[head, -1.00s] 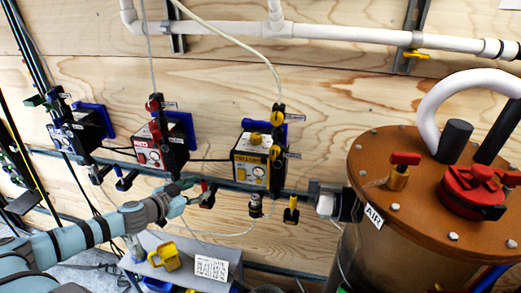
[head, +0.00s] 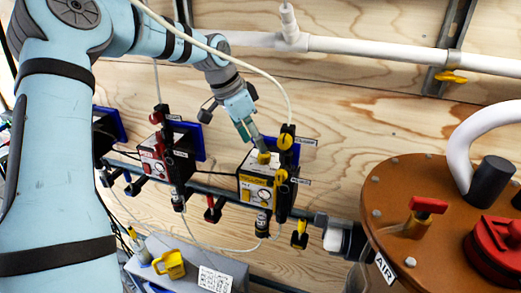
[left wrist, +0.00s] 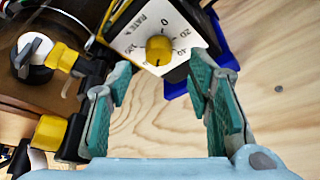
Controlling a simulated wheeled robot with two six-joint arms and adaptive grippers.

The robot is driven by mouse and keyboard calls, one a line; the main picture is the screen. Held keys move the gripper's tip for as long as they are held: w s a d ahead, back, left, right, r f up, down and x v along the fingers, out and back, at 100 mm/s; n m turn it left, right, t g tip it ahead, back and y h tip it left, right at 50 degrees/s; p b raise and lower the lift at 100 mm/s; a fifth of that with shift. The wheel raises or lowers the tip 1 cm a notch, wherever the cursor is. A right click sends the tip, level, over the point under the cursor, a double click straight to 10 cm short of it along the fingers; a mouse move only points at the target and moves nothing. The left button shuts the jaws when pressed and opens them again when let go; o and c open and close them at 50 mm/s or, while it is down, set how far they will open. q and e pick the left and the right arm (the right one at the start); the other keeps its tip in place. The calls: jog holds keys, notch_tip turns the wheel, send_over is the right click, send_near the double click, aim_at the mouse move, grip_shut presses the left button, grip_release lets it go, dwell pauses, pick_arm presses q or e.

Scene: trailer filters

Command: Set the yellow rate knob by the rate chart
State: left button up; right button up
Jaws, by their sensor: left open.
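The yellow rate knob (head: 264,157) sits on top of the yellow-fronted pump box (head: 256,188). In the left wrist view the knob (left wrist: 159,48) is at the centre of a white dial (left wrist: 135,38) lettered RATE %, with 0, 20 and 40 legible. A small dark mark shows at the knob's lower edge; its exact setting is unclear. My left gripper (head: 252,139) is open just above the knob. In the wrist view its green-padded fingers (left wrist: 160,80) are spread, with the knob ahead between them, apparently untouched. A white printed card (head: 215,280), perhaps the rate chart, is too small to read.
A red-fronted pump box (head: 166,160) stands to the left. Black valves with yellow handles (head: 285,140) stand close right of the yellow box. A thin pale hose crosses above it. A brown tank lid (head: 405,180) fills the right. A yellow mug-like item (head: 172,265) is below.

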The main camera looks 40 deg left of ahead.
aim_at(265, 154)
pick_arm(q)
jog(key=x, duration=0.5)
jog(key=shift+w+d, duration=0.15)
jog(key=shift+d, duration=0.05)
jog(key=shift+a, duration=0.15)
pick_arm(e)
jog(key=shift+w+r, duration=0.1)
jog(key=shift+w, duration=0.15)
pick_arm(q)
grip_shut()
pick_arm(e)
jog(key=shift+d, duration=0.1)
pick_arm(q)
jog(key=shift+m, duration=0.4)
pick_arm(e)
jog(key=shift+r, duration=0.1)
pick_arm(q)
jog(key=m+g+h+p, duration=0.1)
jog(key=m, duration=0.2)
jog(key=m+p, duration=0.1)
jog(key=m, duration=0.1)
jog(key=shift+r+m+g+h, duration=0.1)
jog(key=shift+m+g+h, duration=0.3)
jog(key=shift+w+a+m+g+p, duration=0.1)
jog(key=shift+m+g+p, duration=0.4)
jog(key=shift+m+p, duration=0.7)
pick_arm(e)
jog(key=shift+r, duration=1.85)
pick_arm(q)
jog(key=shift+m, duration=0.3)
